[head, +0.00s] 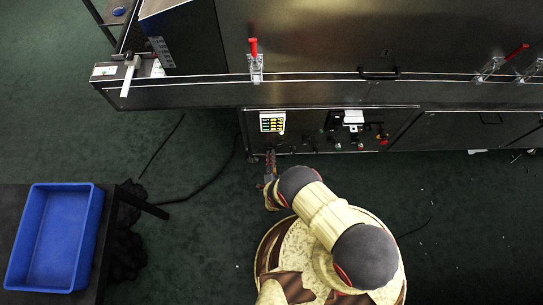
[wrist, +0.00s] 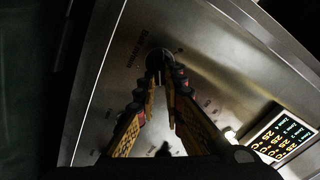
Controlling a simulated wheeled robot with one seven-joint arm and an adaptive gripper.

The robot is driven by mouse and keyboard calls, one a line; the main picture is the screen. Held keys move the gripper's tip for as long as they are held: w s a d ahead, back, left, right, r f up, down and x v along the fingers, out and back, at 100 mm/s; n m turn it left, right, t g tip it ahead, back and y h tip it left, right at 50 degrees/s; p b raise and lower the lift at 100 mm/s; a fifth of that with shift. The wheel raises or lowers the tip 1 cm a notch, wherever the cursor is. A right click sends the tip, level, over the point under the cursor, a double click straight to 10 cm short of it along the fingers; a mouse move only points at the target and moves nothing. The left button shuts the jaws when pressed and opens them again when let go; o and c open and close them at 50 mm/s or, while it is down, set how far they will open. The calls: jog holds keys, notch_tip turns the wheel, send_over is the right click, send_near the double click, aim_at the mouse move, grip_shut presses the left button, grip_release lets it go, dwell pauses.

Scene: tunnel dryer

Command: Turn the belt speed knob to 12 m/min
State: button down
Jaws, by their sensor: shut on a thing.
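The belt speed knob (wrist: 157,57) is a dark round knob on the metal control panel (wrist: 200,45), with small printed lettering beside it, too small and dark to read fully. My gripper (wrist: 162,76) has its two fingers closed in on the knob's sides in the wrist view. The fingertips partly cover the knob, so its pointer setting cannot be read. In the head view my gripper (head: 270,160) reaches the lower left of the control panel (head: 300,118), and the knob is hidden there.
A lit display (wrist: 278,138) sits on the panel at the right of the wrist view; it also shows in the head view (head: 272,122). More controls (head: 350,132) are to the right. A blue bin (head: 56,238) stands on a dark table at left. A cable (head: 210,182) lies on the floor.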

jog(key=shift+s+f, duration=0.1)
dwell(0.4)
jog(key=c, duration=1.9)
grip_release()
jog(key=shift+r, duration=5)
